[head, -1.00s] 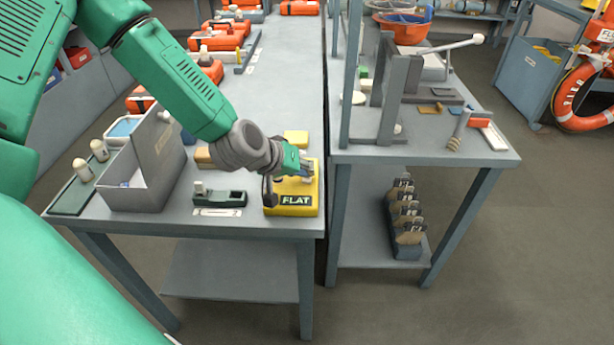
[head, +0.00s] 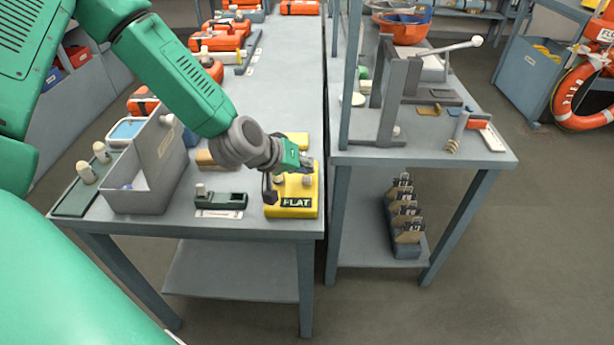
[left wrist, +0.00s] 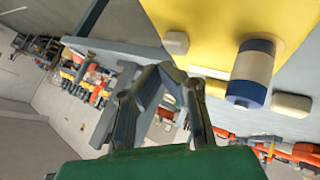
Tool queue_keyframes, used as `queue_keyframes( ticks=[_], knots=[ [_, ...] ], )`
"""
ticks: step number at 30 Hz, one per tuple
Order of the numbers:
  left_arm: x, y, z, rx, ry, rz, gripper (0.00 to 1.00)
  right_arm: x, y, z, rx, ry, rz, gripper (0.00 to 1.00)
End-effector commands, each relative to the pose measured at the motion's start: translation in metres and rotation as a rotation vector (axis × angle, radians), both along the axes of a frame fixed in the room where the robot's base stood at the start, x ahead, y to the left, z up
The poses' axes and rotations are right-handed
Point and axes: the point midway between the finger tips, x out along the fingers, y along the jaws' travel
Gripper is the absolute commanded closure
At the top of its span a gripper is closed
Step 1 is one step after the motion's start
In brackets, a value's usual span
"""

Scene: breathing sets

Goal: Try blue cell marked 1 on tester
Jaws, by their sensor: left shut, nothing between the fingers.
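The yellow tester (head: 290,201) stands at the front right corner of the left table, and its front plate reads FLAT. Two pale knobs show on its top in the head view. In the left wrist view a white cell with blue ends (left wrist: 252,75) sits at the yellow tester (left wrist: 215,20), between two pale blocks. The mark 1 cannot be read. My left gripper (head: 300,165) is just above the tester, shut and empty; its fingers (left wrist: 160,75) are apart from the cell in the left wrist view. My right gripper is not in view.
A dark green holder (head: 220,201) stands left of the tester. A grey open bin (head: 140,198) and a green board with pale upright pegs (head: 70,202) are farther left. A lever press (head: 392,100) stands on the right table, beyond a narrow gap.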

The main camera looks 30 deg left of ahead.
Motion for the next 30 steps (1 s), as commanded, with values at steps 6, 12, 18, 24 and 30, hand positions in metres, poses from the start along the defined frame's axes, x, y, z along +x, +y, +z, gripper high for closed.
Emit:
queue_keyframes(
  ticks=[6, 12, 18, 24, 30],
  knots=[
    [0.0, 0.0, 0.006, 0.001, 0.0, -0.001, 1.0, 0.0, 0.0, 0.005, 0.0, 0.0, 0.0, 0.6],
    [0.0, 0.0, 0.026, 0.0, -0.002, -0.001, 1.0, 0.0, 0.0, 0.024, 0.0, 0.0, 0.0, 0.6],
    [0.0, 0.0, 0.046, 0.002, -0.001, -0.001, 1.0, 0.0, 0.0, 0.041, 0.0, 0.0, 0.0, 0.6],
    [0.0, 0.0, 0.051, 0.001, 0.0, -0.001, 1.0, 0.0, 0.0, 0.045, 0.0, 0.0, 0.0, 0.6],
    [0.0, 0.0, 0.05, 0.001, 0.0, -0.001, 1.0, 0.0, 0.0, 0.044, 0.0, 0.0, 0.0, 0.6]
  ],
)
